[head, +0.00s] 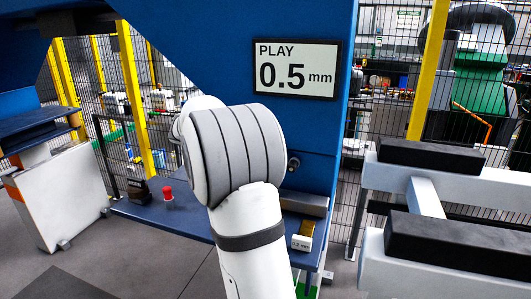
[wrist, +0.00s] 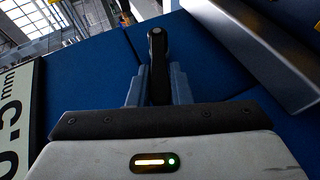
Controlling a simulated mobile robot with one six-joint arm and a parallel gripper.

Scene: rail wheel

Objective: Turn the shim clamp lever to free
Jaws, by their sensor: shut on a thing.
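The shim clamp lever (wrist: 157,48), a dark bar with a round greyish end, stands upright in the wrist view against a blue panel. My gripper (wrist: 158,82) is shut on it, with one grey finger on each side. The lever's tip sticks out past the fingers. Its pivot and any free or clamped marking are not visible. In the head view my white and grey arm hides both the lever and the gripper.
A sign (head: 295,69) on the blue machine reads PLAY 0.5 mm. A red button (head: 167,192) and a shim block labelled 0.2 mm (head: 301,243) sit on the blue ledge. White beams with black pads (head: 455,241) stand at right. A grey metal bar (wrist: 262,58) runs right of the lever.

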